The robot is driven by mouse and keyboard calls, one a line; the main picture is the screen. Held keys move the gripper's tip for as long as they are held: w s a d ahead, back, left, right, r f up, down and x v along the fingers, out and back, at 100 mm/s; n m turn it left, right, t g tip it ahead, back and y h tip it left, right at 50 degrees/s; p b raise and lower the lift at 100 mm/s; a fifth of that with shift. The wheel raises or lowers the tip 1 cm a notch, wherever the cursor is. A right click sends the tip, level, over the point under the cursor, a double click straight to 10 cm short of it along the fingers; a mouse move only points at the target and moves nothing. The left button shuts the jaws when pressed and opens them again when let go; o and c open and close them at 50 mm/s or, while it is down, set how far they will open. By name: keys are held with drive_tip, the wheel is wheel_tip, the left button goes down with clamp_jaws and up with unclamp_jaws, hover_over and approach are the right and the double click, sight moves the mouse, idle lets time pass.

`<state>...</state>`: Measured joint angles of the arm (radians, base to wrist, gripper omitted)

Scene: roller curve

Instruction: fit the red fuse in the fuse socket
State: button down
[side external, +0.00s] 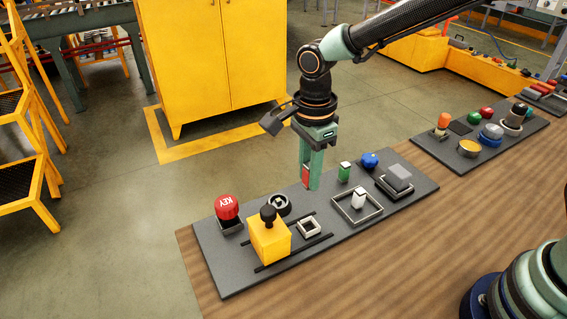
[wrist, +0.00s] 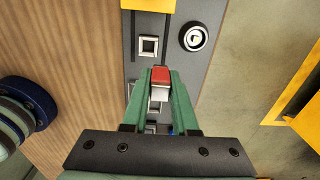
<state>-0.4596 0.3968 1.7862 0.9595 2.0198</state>
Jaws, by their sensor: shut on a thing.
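The red fuse (side external: 306,175) is held upright between the fingertips of my gripper (side external: 309,178). It hangs above the far edge of the grey board, apart from it as far as I can tell. In the wrist view the fuse (wrist: 161,74) shows red between the green fingers (wrist: 161,82). A pale patch lies just below it; I cannot tell whether it belongs to the fuse. The fuse socket looks to be the small square silver frame (side external: 309,227), nearer and level with the fuse in the side view. It shows empty ahead of my fingers in the wrist view (wrist: 148,46).

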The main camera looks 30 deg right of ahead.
sight(309, 230)
drive_tip(key=shift+s+a+f, duration=0.15)
drive_tip(key=shift+s+f, duration=0.25)
drive_tip(key=shift+f, duration=1.2)
drive_tip(key=shift+s+a+f, duration=0.15)
drive_tip(key=shift+s+f, duration=0.25)
drive_tip(key=shift+f, duration=1.15)
drive_tip(key=shift+s+a+f, duration=0.15)
drive_tip(key=shift+s+f, duration=0.25)
drive_tip(key=shift+f, duration=1.2)
drive_tip(key=shift+f, duration=0.2)
drive_tip(key=shift+s+f, duration=0.1)
drive_tip(key=shift+f, duration=0.3)
drive_tip(key=c, duration=0.7)
unclamp_jaws()
drive_tip(key=c, duration=0.3)
drive_tip(key=shift+o, duration=1.3)
drive_tip(key=shift+r, duration=3.6)
